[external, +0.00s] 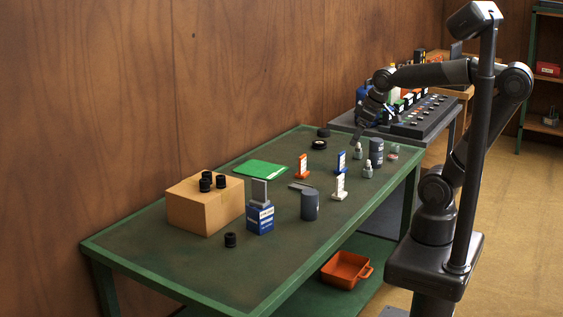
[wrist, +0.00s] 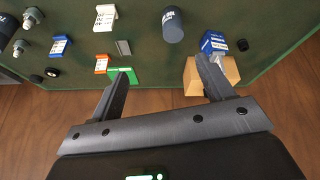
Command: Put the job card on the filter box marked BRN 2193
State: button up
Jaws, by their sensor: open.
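A blue box with a white label (external: 260,218) stands on the green table, also in the wrist view (wrist: 213,42); its lettering is too small to read. A grey upright plate (external: 260,191) shows at its top. I cannot tell for sure which thing is the job card: a small flat grey piece (external: 300,186), also in the wrist view (wrist: 124,47), and a green flat sheet (external: 261,168), partly behind a finger in the wrist view (wrist: 122,72), lie on the table. My gripper (wrist: 165,68) is open and empty, above the table's far end in the external view (external: 357,140).
A cardboard box (external: 205,208) with several black caps stands by the wall. The table's near end (external: 185,262) is mostly clear.

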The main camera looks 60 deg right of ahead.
jog(key=s+m, duration=0.1)
jog(key=s+d+m, duration=0.1)
jog(key=s, duration=0.1)
jog(key=s+d+f, duration=0.1)
jog(key=shift+s+m+t, duration=0.2)
jog(key=shift+m+t, duration=0.2)
